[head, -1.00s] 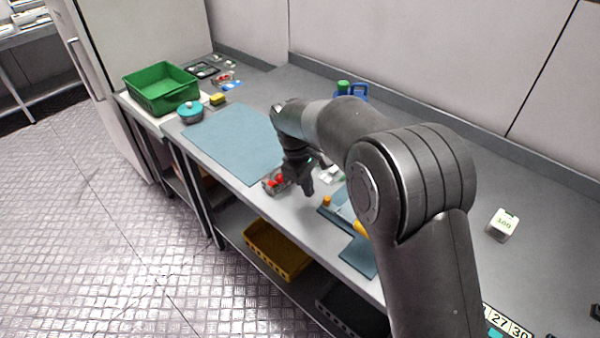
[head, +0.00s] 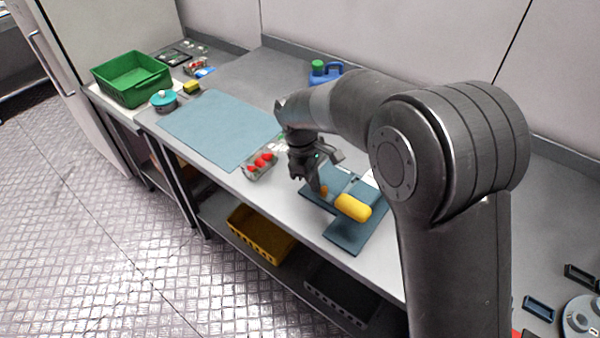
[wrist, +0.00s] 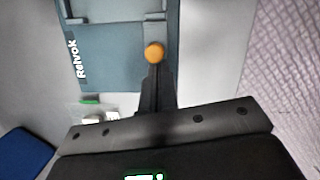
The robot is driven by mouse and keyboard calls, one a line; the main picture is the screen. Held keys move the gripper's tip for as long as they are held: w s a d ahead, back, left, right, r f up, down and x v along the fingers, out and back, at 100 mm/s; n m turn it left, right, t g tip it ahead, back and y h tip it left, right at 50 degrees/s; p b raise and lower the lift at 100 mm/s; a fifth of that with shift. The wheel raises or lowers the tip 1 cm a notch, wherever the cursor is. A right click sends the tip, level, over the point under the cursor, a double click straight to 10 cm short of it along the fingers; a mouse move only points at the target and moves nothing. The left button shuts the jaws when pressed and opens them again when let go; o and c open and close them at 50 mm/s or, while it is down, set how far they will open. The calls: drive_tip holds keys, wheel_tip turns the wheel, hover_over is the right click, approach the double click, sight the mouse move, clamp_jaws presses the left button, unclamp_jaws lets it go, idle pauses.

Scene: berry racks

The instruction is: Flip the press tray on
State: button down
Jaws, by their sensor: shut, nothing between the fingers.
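The press tray (head: 343,238) is a flat blue-grey device on the bench, with a yellow cylinder (head: 353,207) on it. An orange knob (head: 323,190) stands at its left side. In the wrist view the tray (wrist: 112,62) carries the label "Relvok", and the orange knob (wrist: 155,53) sits just beyond my fingertips. My gripper (head: 315,187) is shut and empty, pointing down right beside the knob. The wrist view shows the closed fingers (wrist: 156,82) lined up with the knob; I cannot tell whether they touch it.
A clear punnet of red berries (head: 260,165) stands left of my gripper, beside a blue mat (head: 215,128). A green crate (head: 132,80), a teal-lidded pot (head: 164,101) and a blue jug (head: 325,73) stand farther back. A yellow basket (head: 262,240) is on the lower shelf.

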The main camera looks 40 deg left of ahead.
sight(331, 201)
drive_tip(key=d, duration=0.4)
drive_tip(key=shift+d, duration=0.1)
drive_tip(key=a, duration=0.2)
drive_tip(key=s+a, duration=0.1)
drive_tip(key=a, duration=0.1)
drive_tip(key=shift+s+a, duration=0.1)
drive_tip(key=shift+a, duration=0.2)
drive_tip(key=v, duration=1)
drive_tip(key=shift+d, duration=0.25)
